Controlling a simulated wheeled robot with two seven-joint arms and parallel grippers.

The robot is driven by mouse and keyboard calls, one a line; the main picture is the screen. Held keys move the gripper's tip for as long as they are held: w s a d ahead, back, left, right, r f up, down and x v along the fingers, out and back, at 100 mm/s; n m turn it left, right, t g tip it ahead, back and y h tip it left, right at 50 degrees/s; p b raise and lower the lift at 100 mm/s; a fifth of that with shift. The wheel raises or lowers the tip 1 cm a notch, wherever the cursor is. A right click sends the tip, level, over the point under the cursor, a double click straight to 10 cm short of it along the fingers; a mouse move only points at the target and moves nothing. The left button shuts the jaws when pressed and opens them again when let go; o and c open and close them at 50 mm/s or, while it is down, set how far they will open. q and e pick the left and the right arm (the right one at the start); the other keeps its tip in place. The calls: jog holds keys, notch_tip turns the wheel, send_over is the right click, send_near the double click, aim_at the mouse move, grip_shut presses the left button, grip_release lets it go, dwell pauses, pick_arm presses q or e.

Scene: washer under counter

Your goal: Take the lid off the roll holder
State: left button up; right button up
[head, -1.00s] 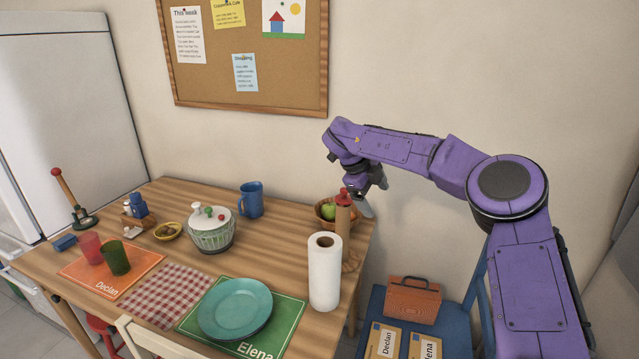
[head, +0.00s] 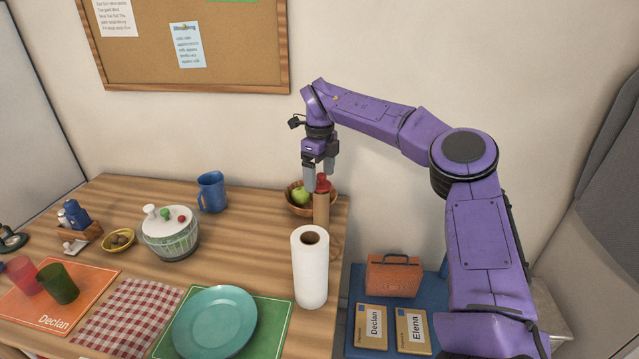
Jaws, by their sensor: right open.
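A tall brown wooden cylinder (head: 321,212) with a red knobbed top (head: 322,184) stands upright at the table's right side. A white paper roll (head: 310,268) stands in front of it and hides its lower part. My right gripper (head: 319,180) points down at the red top, with its fingers spread and one finger to the left of the top. From this angle I cannot tell whether the fingers touch it. The gripper holds nothing that I can see. A dark green base (head: 11,240) shows at the left edge. My left gripper is out of view.
A wooden bowl with a green apple (head: 300,195) stands close behind the cylinder. A blue mug (head: 212,192), a lidded salad spinner (head: 170,233) and a teal plate (head: 214,322) are further left. A blue chair with an orange box (head: 393,276) stands right of the table.

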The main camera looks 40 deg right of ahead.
jog(key=shift+w+f, duration=0.1)
jog(key=shift+f, duration=0.45)
jog(key=shift+d, duration=0.15)
jog(key=shift+s+r, duration=0.1)
jog(key=shift+s, duration=0.25)
jog(key=shift+s+r, duration=0.1)
jog(key=shift+c, duration=1)
jog(key=c, duration=0.9)
jog(key=shift+c, duration=0.2)
